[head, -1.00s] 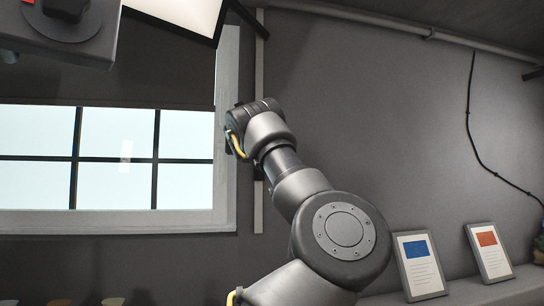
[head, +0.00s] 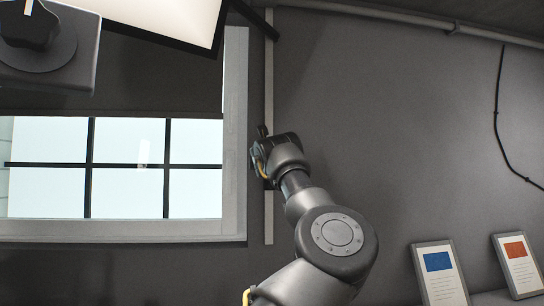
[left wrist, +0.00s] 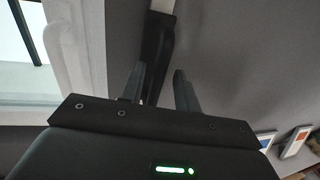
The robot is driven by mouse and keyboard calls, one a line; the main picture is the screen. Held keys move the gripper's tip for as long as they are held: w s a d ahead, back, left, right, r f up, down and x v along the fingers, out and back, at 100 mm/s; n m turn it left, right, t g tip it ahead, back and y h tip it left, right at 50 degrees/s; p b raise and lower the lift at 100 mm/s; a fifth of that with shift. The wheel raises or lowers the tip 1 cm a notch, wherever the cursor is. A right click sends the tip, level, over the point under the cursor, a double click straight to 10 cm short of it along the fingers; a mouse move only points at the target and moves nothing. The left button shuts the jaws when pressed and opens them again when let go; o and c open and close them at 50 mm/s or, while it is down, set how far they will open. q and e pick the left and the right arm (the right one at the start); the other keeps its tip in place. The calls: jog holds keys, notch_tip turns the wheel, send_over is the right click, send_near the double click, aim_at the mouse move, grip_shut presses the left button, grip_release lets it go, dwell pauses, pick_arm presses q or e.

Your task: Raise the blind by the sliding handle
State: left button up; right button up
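The blind (head: 160,75) is a dark panel covering the upper part of the window, with bright panes below. A pale vertical rail (head: 268,220) runs on the wall just right of the window frame; it also shows in the left wrist view (left wrist: 162,5). The dark sliding handle (left wrist: 156,42) is on the rail. In the left wrist view, my left gripper (left wrist: 158,82) is open, with the handle between its fingers, closer to the left one. I cannot tell whether that finger touches it. In the head view my wrist hides the fingers and most of the handle. My right gripper is not in view.
The window frame (head: 236,150) stands close left of the rail. Two framed cards, blue (head: 440,275) and red (head: 518,265), lean on a ledge at the lower right. A black cable (head: 498,110) hangs on the wall. A bright panel (head: 165,15) is overhead.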

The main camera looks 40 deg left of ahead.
pick_arm(q)
jog(key=shift+w+a+r+p, duration=0.25)
jog(key=shift+w+a+p, duration=0.15)
jog(key=shift+w+a, duration=0.15)
jog(key=shift+w+a+f, duration=0.15)
jog(key=shift+w+a, duration=0.05)
jog(key=shift+w, duration=0.05)
grip_shut()
